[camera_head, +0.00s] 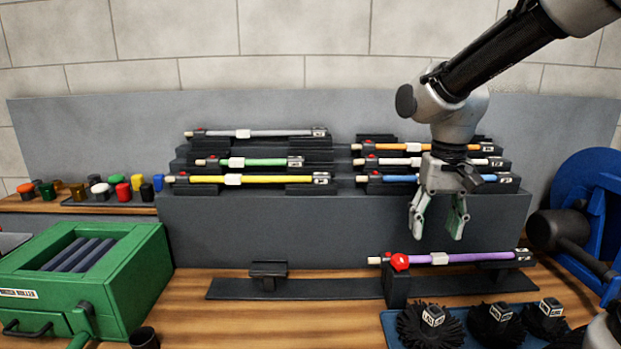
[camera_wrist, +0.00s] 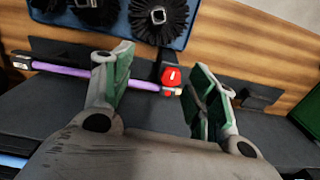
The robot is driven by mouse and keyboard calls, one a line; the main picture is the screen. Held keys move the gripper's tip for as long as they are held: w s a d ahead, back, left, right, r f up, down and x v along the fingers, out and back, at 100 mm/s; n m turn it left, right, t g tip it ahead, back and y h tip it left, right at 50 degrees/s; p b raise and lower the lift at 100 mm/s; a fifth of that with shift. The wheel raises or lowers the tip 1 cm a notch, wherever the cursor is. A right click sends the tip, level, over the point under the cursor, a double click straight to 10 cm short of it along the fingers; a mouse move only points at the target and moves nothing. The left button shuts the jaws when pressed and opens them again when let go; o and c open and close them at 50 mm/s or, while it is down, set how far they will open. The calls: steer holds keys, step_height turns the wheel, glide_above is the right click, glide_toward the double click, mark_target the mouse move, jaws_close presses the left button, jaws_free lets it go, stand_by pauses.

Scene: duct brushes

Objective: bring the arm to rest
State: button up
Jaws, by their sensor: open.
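My gripper (camera_head: 437,218) hangs from the arm at the right of the head view, fingers pointing down. It is open, with nothing between its green-padded fingers. It hangs in front of the stepped rack (camera_head: 345,222) and above a purple rod (camera_head: 460,257) that lies on low supports. In the wrist view my gripper (camera_wrist: 160,85) also shows open and empty, apart from the purple rod (camera_wrist: 75,72). A red knob (camera_head: 400,262) sits at the rod's left end; it also shows in the wrist view (camera_wrist: 171,76).
A green box (camera_head: 88,275) labelled roller stands at left. A blue tray (camera_head: 392,325) with black round brushes is at front right. A blue reel (camera_head: 590,200) stands at far right.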

steer(key=s+d+r+n+t, duration=0.1)
steer(key=s+d+r+t, duration=0.3)
steer(key=s+d, duration=0.6)
steer(key=s, duration=0.3)
steer(key=shift+s+d+r, duration=0.2)
steer(key=shift+d+r, duration=0.1)
steer(key=shift+d, duration=0.05)
steer(key=shift+d+r, duration=0.15)
steer(key=shift+c, duration=0.5)
